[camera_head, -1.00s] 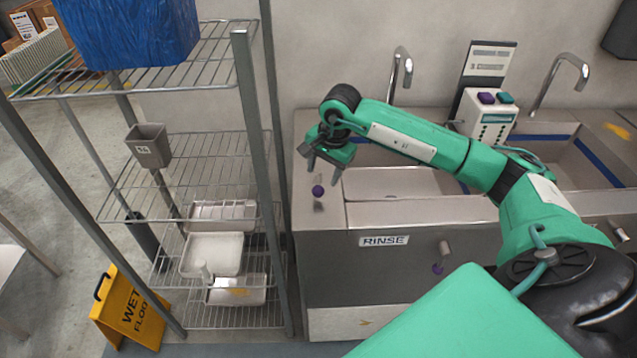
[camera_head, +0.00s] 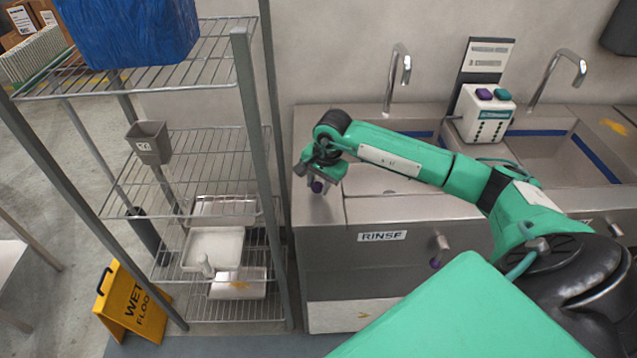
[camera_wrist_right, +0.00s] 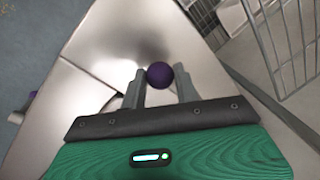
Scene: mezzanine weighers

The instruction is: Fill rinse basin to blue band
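The rinse basin (camera_head: 405,208) is the left steel sink, marked by a RINSE label (camera_head: 382,236). A blue band (camera_head: 424,134) shows on its inner back wall; my right arm covers much of the basin. The visible floor looks bare; I see no stream from its tap (camera_head: 396,72). A purple round knob (camera_head: 317,187) stands on the deck left of the basin. My right gripper (camera_head: 315,178) is down at this knob. In the wrist view the open fingers (camera_wrist_right: 160,84) stand either side of the purple knob (camera_wrist_right: 160,73), with small gaps. My left gripper is out of view.
A white box with purple and teal buttons (camera_head: 484,113) stands between the taps. A second sink (camera_head: 560,150) is at the right. A purple-tipped fitting (camera_head: 437,256) sticks out of the front panel. A wire shelf rack (camera_head: 190,75) and wet-floor sign (camera_head: 131,303) stand left.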

